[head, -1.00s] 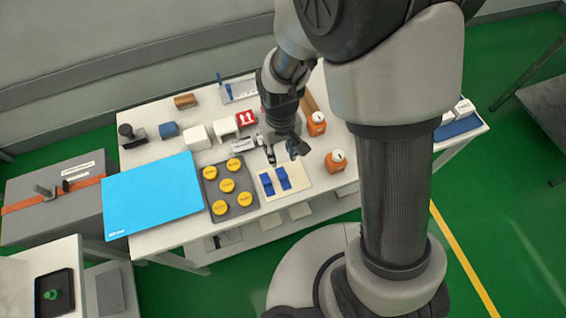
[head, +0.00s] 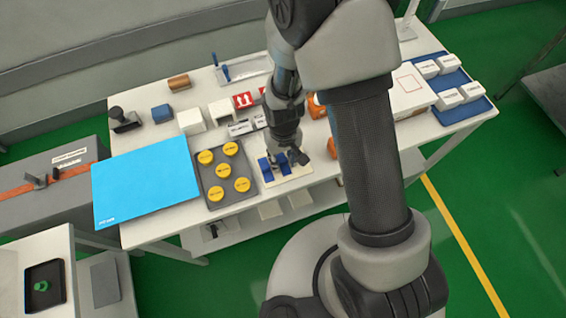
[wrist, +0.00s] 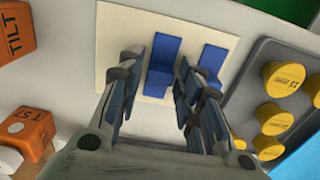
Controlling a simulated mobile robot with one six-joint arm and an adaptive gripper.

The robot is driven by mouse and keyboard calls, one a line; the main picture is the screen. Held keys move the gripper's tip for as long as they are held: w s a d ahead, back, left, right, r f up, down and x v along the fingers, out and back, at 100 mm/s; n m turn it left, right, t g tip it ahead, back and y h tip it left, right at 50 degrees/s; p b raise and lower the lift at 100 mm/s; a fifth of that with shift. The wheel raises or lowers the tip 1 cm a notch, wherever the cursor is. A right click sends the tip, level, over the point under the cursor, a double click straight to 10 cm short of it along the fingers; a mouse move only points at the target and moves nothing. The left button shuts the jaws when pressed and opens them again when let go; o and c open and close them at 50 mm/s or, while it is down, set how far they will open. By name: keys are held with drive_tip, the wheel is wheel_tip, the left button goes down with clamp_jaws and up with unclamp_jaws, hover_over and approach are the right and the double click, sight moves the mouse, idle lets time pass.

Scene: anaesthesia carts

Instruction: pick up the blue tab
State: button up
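Two blue tabs stand on a cream board (head: 307,168) at the table's front edge. The wrist view shows one blue tab (wrist: 164,58) between my gripper's fingers and the other blue tab (wrist: 212,60) to the right, outside them. In the head view, the left tab (head: 265,166) is clear and the right one is partly covered by my gripper (head: 291,157). My gripper (wrist: 161,82) is open, with one finger on each side of the middle tab. I cannot tell whether the fingers touch it.
A grey tray (head: 209,196) with several yellow round pieces (head: 242,185) is just left of the board. Orange boxes (wrist: 22,134) stand close on the other side. A blue mat (head: 147,184) lies further left. Boxes and a red block (head: 243,100) stand behind.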

drive_tip(key=shift+c, duration=0.4)
drive_tip(key=c, duration=0.4)
drive_tip(key=shift+r, duration=0.1)
drive_tip(key=shift+c, duration=0.2)
